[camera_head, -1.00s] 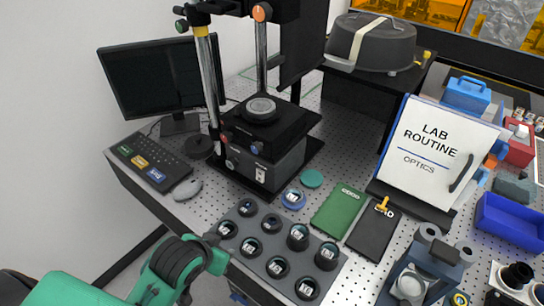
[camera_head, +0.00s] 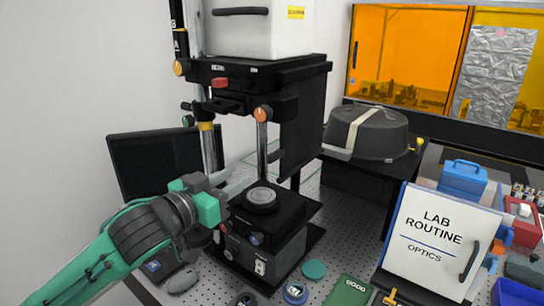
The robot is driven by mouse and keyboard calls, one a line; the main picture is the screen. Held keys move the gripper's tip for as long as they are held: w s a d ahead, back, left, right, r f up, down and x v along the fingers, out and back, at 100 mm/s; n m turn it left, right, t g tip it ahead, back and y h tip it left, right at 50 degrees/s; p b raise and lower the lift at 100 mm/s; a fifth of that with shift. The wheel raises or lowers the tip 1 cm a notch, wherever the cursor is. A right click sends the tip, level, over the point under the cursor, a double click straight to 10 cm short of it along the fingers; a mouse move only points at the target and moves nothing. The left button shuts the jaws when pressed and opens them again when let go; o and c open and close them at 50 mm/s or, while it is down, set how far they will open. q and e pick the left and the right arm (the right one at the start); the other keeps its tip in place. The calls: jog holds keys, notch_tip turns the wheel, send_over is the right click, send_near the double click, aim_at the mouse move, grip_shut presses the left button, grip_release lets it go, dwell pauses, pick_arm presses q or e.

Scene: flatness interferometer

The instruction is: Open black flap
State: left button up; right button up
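The interferometer is a black stand with chrome posts and a black upper housing (camera_head: 255,72). A black flap (camera_head: 302,125) hangs as an upright panel at the housing's right side, beside the right post. Below it, a round silver stage (camera_head: 261,197) sits on the black base. My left gripper (camera_head: 240,182) is in front of the stand's left post, left of the stage and lower than the flap. It is apart from the flap. Its pale fingers overlap the stand in the view, so their opening is unclear. My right gripper is not in view.
A white box (camera_head: 258,35) sits on the housing. A monitor (camera_head: 150,160) stands behind my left arm. A dark round case (camera_head: 366,132) is right of the flap. A lab routine board (camera_head: 432,235) stands at the right front.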

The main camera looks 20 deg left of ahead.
aim_at(268, 157)
pick_arm(q)
jog(key=p+x, duration=0.5)
jog(key=x, duration=0.7)
jog(key=shift+w+d, duration=0.1)
jog(key=shift+w, duration=0.3)
jog(key=shift+w+d, duration=0.2)
jog(key=shift+w, duration=0.2)
grip_shut()
